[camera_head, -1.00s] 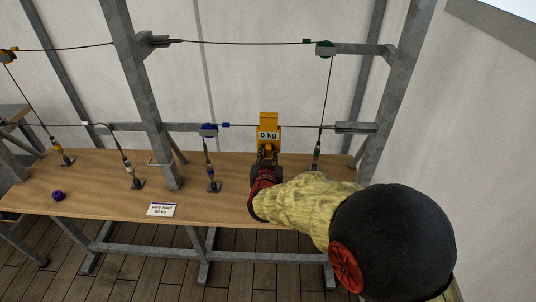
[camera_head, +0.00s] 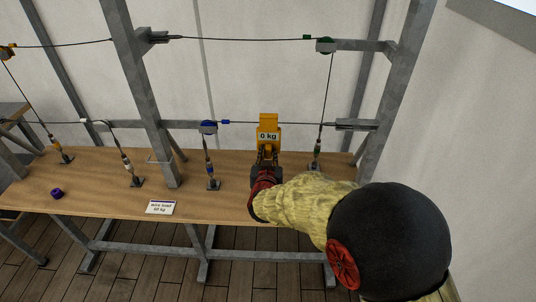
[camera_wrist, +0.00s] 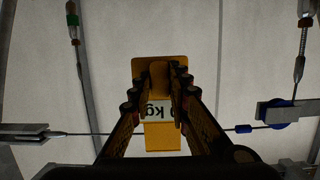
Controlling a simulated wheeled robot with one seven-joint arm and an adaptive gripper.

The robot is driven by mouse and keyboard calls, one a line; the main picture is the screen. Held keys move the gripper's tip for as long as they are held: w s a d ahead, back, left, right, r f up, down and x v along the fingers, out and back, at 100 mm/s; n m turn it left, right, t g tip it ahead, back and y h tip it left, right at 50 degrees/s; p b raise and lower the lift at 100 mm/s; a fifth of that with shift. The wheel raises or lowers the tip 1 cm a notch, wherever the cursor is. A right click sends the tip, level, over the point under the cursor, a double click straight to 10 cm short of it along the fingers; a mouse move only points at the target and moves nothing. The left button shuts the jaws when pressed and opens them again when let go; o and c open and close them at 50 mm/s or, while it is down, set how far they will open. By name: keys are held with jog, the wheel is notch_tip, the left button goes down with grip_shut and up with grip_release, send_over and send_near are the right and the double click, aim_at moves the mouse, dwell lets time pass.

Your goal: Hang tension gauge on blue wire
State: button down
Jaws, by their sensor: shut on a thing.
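The tension gauge (camera_head: 268,121) is a yellow block with a white "0 kg" label, upright in the head view. My gripper (camera_head: 266,166) is shut on its lower part, above the bench. In the wrist view, the gauge (camera_wrist: 163,142) is between the fingers (camera_wrist: 157,85). The blue wire (camera_head: 305,125) has a blue tag (camera_head: 225,122) and runs from the blue pulley (camera_head: 208,127) to the right bracket. It also shows in the wrist view (camera_wrist: 218,130). The gauge covers a stretch of the wire; I cannot tell whether they touch.
Grey posts (camera_head: 140,90) stand left of the gauge. A green-tagged wire (camera_head: 240,40) runs above, and its line drops close to the right. The wooden bench (camera_head: 100,205) carries turnbuckles, a "wire load 60 kg" card (camera_head: 160,207) and a purple object (camera_head: 57,193).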

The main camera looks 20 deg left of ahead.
jog(key=shift+f+b, duration=0.4)
jog(key=shift+f, duration=0.25)
jog(key=c, duration=2)
grip_release()
jog(key=shift+o, duration=1.4)
jog(key=shift+o, duration=0.5)
jog(key=shift+f, duration=0.1)
